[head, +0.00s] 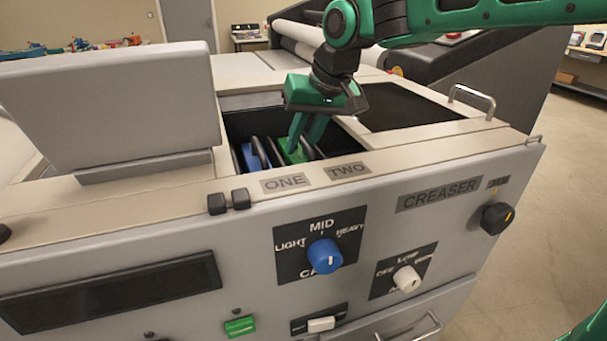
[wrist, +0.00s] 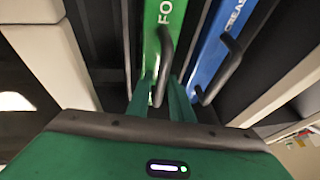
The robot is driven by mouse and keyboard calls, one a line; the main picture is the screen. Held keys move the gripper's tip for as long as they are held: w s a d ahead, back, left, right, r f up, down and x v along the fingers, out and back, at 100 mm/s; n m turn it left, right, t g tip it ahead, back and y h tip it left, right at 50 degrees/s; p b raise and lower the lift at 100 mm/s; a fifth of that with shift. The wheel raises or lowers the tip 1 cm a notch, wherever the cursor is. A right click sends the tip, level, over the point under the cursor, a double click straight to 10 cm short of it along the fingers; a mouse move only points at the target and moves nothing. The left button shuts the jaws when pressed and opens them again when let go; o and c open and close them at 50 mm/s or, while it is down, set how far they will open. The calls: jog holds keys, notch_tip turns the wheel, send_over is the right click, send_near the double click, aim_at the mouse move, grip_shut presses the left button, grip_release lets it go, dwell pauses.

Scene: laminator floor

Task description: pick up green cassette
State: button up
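The green cassette (head: 291,156) stands in the open bay of the machine, near the TWO label. In the wrist view the green cassette (wrist: 151,40) shows white lettering and a curved black handle (wrist: 166,55). My gripper (head: 303,141) points down into the bay over the green cassette, partly hiding it. In the wrist view my gripper (wrist: 161,90) has its two green fingers apart, one on each side of the handle's near end. I cannot tell whether either finger touches it.
A blue cassette (head: 256,157) with its own black handle stands beside the green one, near the ONE label; the wrist view shows it close to my finger (wrist: 211,52). The bay's walls are close. A raised grey lid (head: 110,105) stands to the left.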

grip_shut()
dwell(1.3)
